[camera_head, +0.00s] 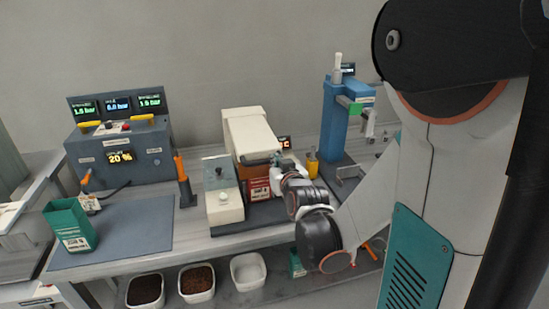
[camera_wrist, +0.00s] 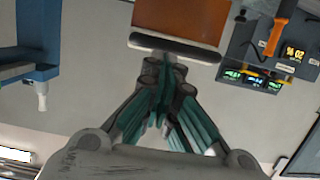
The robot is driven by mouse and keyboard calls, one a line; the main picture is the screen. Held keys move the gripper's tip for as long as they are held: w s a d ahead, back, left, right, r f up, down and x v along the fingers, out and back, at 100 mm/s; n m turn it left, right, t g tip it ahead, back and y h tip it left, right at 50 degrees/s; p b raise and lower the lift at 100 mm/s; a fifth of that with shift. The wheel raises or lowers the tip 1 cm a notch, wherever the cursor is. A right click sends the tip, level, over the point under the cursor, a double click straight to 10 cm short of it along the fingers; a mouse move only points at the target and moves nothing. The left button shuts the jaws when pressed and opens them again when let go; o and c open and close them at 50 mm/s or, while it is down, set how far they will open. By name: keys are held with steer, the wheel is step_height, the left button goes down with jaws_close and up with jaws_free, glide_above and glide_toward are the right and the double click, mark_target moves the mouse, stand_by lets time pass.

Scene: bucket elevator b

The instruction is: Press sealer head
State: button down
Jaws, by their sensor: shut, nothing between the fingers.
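The sealer has a cream head (camera_head: 247,127) tilted over its grey base, with a dark bar (camera_head: 262,158) across its front end. In the wrist view an orange-brown block (camera_wrist: 180,18) ends in a dark rounded bar (camera_wrist: 175,48), which looks like this same head. My gripper (camera_wrist: 165,62) is shut and empty. Its fingertips are right at the bar; I cannot tell whether they touch. In the head view my gripper (camera_head: 277,170) is partly hidden by my wrist. A red packet (camera_head: 258,189) shows below the head.
A control box (camera_head: 118,145) with lit displays and a green pouch (camera_head: 70,226) on a mat stand left. A small beige device (camera_head: 222,192) adjoins the sealer. A blue stand (camera_head: 341,120) rises right. Several bins (camera_head: 196,283) sit on the lower shelf.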

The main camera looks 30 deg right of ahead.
steer(key=s+a+f, duration=0.1)
steer(key=s+f, duration=0.2)
steer(key=s, duration=0.3)
steer(key=shift+a+f+b, duration=0.35)
steer(key=shift+f+b, duration=0.05)
steer(key=shift+b, duration=0.05)
steer(key=shift+w, duration=0.1)
